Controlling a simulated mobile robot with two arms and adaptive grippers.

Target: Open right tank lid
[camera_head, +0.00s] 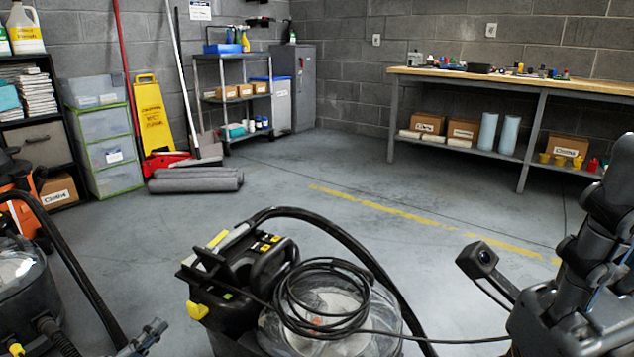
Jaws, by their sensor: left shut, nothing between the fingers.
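A black and yellow machine (232,310) stands at the bottom middle. To its right sits a round tank with a clear lid (335,318), which looks closed. A coiled black cable (322,292) lies over the lid, and the picture's bottom edge cuts off the tank. A second machine with a clear-topped tank (18,270) stands at the left edge, partly cut off. My left gripper (152,332) is low at the bottom left, shut and empty, between the two machines and apart from the right lid. My right arm shows at the right; its fingers cannot be seen.
A black hose arches behind the right tank. Rolled grey mats (195,181), a yellow sign (152,115) and clear drawers (105,150) stand at the back left. A workbench (480,78) runs along the back right. The floor (330,215) between is clear.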

